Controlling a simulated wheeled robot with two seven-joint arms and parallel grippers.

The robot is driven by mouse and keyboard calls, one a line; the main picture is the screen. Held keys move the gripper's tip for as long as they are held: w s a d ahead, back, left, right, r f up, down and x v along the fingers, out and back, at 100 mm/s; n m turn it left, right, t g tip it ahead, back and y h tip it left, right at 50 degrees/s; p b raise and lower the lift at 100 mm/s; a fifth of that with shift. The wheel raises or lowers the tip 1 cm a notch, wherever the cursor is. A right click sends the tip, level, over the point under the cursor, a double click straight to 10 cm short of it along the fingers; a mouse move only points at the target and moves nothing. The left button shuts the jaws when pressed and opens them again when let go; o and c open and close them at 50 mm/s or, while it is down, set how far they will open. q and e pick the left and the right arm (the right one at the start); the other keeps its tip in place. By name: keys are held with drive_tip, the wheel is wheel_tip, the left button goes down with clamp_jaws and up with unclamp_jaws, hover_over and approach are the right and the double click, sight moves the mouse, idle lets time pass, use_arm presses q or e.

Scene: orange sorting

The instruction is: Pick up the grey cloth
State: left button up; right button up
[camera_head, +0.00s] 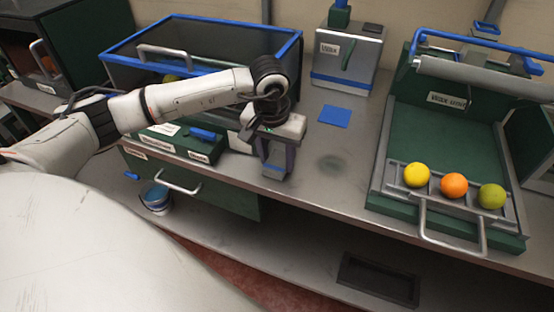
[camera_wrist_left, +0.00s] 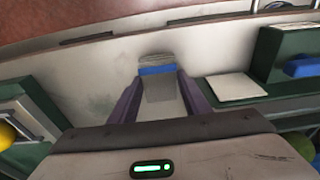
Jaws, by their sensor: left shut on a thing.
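My left gripper (camera_head: 276,170) points down at the front part of the grey bench, left of the blue mat. In the left wrist view its two fingers (camera_wrist_left: 160,76) are shut on a grey piece with a blue band, which looks like the grey cloth (camera_wrist_left: 158,90). The cloth sits between the fingers and stretches a little past their tips. In the head view the fingers mostly hide it. I cannot tell whether it touches the bench. My right gripper is not in view.
A blue mat (camera_head: 335,116) lies behind the gripper. At right a green sorting stand (camera_head: 440,125) holds a yellow fruit (camera_head: 416,175), an orange one (camera_head: 453,186) and a green one (camera_head: 491,196). A blue-rimmed bin (camera_head: 200,22) stands back left. The bench between is clear.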

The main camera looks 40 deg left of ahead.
use_arm(q)
wheel_tip(320, 180, up, 19)
drive_tip(key=b, duration=0.1)
wheel_tip(320, 180, up, 9)
drive_tip(key=p, duration=0.2)
hover_over(277, 161)
drive_tip(key=shift+s+f, duration=0.1)
